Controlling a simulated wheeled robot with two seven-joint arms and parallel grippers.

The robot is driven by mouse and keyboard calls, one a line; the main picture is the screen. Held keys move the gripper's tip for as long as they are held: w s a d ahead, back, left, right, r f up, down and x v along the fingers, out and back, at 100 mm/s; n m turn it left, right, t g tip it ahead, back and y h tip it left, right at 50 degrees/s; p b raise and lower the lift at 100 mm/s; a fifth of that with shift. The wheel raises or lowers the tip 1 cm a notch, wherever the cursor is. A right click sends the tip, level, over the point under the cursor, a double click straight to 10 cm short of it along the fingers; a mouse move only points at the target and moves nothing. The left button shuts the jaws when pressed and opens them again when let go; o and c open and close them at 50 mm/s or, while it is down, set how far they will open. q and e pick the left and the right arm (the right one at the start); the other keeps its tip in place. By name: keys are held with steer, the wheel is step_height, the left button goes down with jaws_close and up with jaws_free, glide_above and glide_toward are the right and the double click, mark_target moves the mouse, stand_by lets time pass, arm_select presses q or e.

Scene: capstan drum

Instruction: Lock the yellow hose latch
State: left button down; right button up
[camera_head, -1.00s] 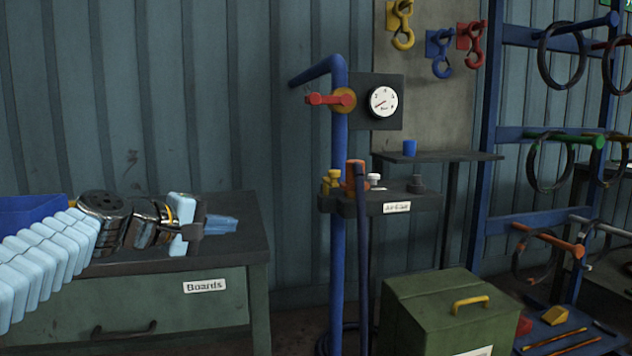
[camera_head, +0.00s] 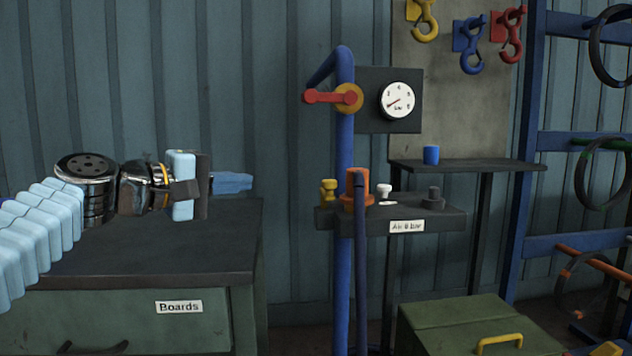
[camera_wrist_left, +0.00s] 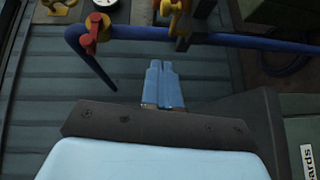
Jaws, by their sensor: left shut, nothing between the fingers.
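The small yellow latch (camera_head: 328,190) sits at the left end of a dark shelf (camera_head: 440,222), beside an orange hose fitting (camera_head: 356,188). Whether it is locked cannot be told. In the left wrist view, a yellow piece near the top edge (camera_wrist_left: 168,8) looks like the latch. My left gripper (camera_head: 250,182) has light blue fingers. It is shut and empty, left of the latch at about its height, with a clear gap between them. Its fingertips also show in the left wrist view (camera_wrist_left: 160,66), pointing toward the blue pipe. My right gripper is not in view.
A blue upright pipe (camera_head: 343,270) with a red lever (camera_head: 325,97) stands in front of the shelf's left part. A dark hose (camera_head: 361,290) hangs from the orange fitting. A Boards cabinet (camera_head: 215,255) is below my left arm. A green box (camera_head: 450,325) stands lower right.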

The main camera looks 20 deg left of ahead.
arm_select(q)
glide_toward(327, 197)
steer(key=w+a+r, duration=0.3)
steer(key=w, duration=0.2)
steer(key=w+d, duration=0.1)
steer(key=w+d+f+p, duration=0.1)
steer(key=d, duration=0.1)
steer(key=shift+d, duration=0.2)
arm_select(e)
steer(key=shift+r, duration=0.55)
